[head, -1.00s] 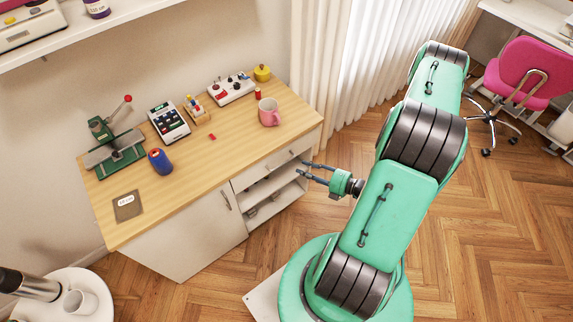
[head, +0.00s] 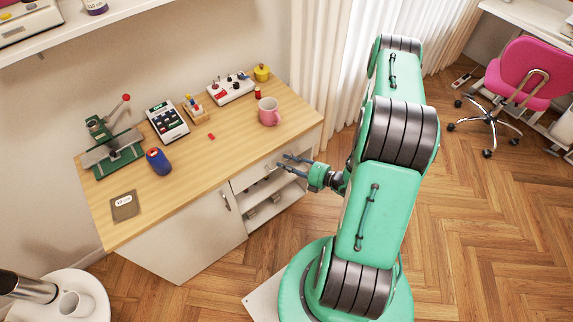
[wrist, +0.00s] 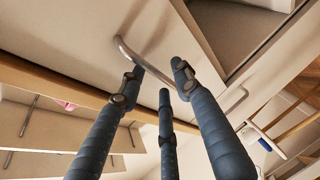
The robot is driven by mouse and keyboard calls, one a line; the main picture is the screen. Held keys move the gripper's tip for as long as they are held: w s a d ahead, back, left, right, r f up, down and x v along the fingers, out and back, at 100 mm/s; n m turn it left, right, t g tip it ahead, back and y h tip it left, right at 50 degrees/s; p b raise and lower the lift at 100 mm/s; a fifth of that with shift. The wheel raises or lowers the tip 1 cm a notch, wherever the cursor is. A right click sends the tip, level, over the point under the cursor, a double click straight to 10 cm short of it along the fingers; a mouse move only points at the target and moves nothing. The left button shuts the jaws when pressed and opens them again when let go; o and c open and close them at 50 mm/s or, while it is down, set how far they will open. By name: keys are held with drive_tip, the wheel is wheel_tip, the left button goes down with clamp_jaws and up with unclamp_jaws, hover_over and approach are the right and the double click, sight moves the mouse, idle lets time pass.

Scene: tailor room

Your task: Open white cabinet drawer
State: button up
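The white cabinet (head: 182,240) stands under the wooden worktop. Its drawer (head: 250,177) is at the upper right of the front, above open shelves, and looks shut. In the wrist view the drawer front (wrist: 80,45) fills the upper left, with a curved metal bar handle (wrist: 121,46) across it. My gripper (head: 284,161) is at the drawer front, fingers pointing at it. In the wrist view my gripper (wrist: 158,78) has its fingers spread, with the tips near the handle. Part of the handle is hidden behind the fingers. I cannot tell whether they touch it.
The worktop (head: 220,165) carries a pink mug (head: 268,112), a blue can (head: 158,161) and several tools. A second handle (head: 226,201) is on the door to the left. A white round table (head: 92,300) stands at lower left. The wood floor (head: 480,240) at right is clear.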

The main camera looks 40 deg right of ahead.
drive_tip(key=shift+w, duration=0.1)
clamp_jaws()
idle(0.4)
drive_tip(key=s+p, duration=0.5)
drive_tip(key=s, duration=2.6)
drive_tip(key=shift+s, duration=0.3)
unclamp_jaws()
drive_tip(key=shift+s, duration=0.1)
